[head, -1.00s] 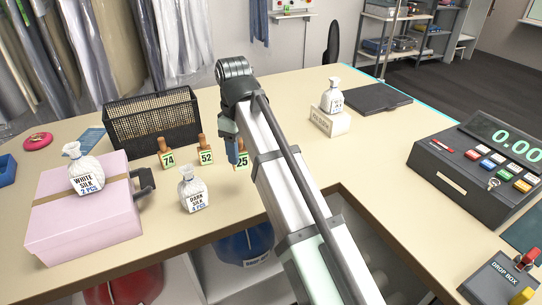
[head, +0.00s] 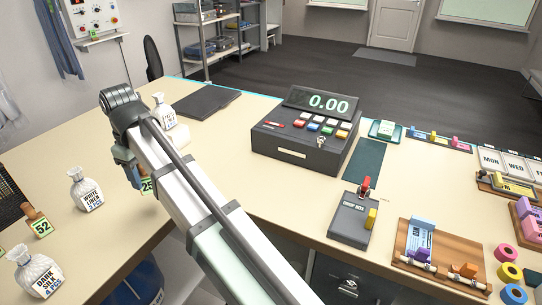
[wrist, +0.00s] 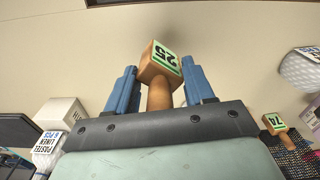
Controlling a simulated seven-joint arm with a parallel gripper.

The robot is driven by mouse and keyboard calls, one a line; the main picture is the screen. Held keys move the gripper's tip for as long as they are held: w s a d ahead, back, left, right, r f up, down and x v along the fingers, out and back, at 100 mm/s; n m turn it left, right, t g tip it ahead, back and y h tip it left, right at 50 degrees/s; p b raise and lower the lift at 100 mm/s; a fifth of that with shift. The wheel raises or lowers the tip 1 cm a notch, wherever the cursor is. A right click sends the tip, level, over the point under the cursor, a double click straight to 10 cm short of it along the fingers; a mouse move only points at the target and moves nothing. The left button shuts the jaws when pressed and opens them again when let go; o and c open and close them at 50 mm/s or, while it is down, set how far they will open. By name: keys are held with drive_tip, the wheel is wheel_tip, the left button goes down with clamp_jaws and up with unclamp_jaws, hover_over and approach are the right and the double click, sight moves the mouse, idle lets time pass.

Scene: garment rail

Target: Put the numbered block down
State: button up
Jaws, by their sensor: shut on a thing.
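The numbered block 25 (head: 148,186) has a wooden handle and a green-edged label. In the wrist view the block (wrist: 164,60) stands between the two blue fingers of my gripper (wrist: 160,90), with its handle towards the palm. My gripper (head: 134,172) is shut on it above the counter (head: 215,130). In the head view my arm covers part of the block; I cannot tell whether its base touches the counter. The numbered block 52 (head: 40,224) stands at the left. The numbered block 74 (wrist: 275,123) shows at the right of the wrist view.
Another bag (head: 164,112) and a dark flat pad (head: 207,101) lie beyond. A cash register (head: 305,135) stands right. Bare counter lies between my arm and the register.

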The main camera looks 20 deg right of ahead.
drive_tip(key=w+d+f+m, duration=0.1)
drive_tip(key=w+d, duration=0.3)
drive_tip(key=d, duration=0.8)
drive_tip(key=shift+w+d+m, duration=0.15)
drive_tip(key=shift+d+m, duration=0.15)
drive_tip(key=shift+m, duration=0.5)
drive_tip(key=w+d+m, duration=0.1)
drive_tip(key=d, duration=0.4)
drive_tip(key=w+d+m, duration=0.1)
drive_tip(key=d, duration=0.5)
drive_tip(key=w+d+m, duration=0.1)
drive_tip(key=d, duration=0.5)
drive_tip(key=shift+w+d+f+m, duration=0.15)
drive_tip(key=shift+w+m, duration=0.1)
drive_tip(key=shift+m, duration=0.15)
drive_tip(key=w+a+r+m, duration=0.2)
drive_tip(key=w+r+m, duration=0.2)
drive_tip(key=w, duration=0.3)
drive_tip(key=shift+s+f, duration=0.15)
drive_tip(key=shift+f, duration=4.9)
drive_tip(key=shift+f, duration=0.15)
drive_tip(key=o, duration=1.2)
wheel_tip(320, 180, up, 12)
